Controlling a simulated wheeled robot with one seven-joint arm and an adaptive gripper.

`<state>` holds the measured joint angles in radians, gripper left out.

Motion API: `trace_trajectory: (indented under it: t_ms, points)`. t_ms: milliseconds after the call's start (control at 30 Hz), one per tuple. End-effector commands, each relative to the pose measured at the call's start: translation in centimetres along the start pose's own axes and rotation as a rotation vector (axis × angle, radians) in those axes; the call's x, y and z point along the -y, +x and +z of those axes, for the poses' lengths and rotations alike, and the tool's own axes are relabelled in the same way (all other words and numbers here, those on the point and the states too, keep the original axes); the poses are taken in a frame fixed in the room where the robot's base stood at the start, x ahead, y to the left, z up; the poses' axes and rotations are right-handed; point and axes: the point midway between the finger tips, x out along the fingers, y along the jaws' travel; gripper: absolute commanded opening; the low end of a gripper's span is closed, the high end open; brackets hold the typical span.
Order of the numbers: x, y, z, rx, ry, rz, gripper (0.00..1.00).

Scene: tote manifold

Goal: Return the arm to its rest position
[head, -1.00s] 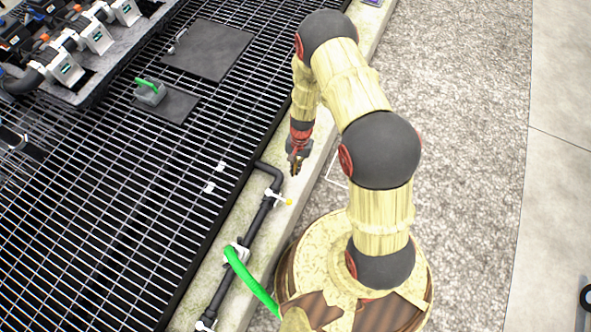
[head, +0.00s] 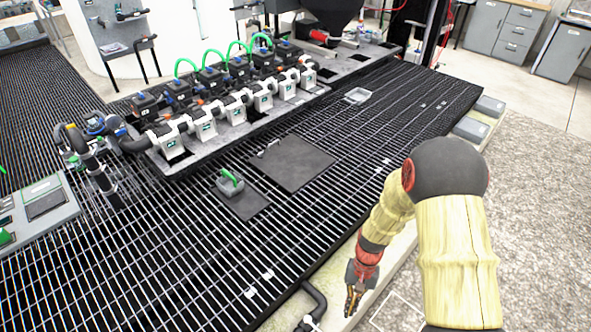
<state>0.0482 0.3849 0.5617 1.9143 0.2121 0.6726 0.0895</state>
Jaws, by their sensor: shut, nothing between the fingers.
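My arm is at the right of the head view, bent over at a dark rounded elbow joint. Its forearm hangs down and ends in my gripper (head: 351,302), which points down near the pale concrete curb (head: 386,262) at the grating's edge. The gripper is shut and looks empty, and it touches nothing that I can make out.
A black grating floor (head: 330,225) fills the middle. On it lie a dark square plate (head: 294,165) and a small grey block with a green handle (head: 229,184). A manifold of white-fronted units (head: 233,108) stands behind. A black pipe (head: 314,299) runs below the gripper's left side. Gravel lies right.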

Motion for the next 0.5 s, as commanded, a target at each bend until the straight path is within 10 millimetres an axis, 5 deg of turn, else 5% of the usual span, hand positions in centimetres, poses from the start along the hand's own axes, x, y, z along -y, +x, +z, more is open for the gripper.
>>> trace_trajectory:
  t_ms: [200,500]
  points:
    - [-0.2,-8.9,3.4,-0.092,-0.109,0.012,0.00]
    - [-1.3,-18.3,9.1,-0.248,-0.222,0.035,0.00]
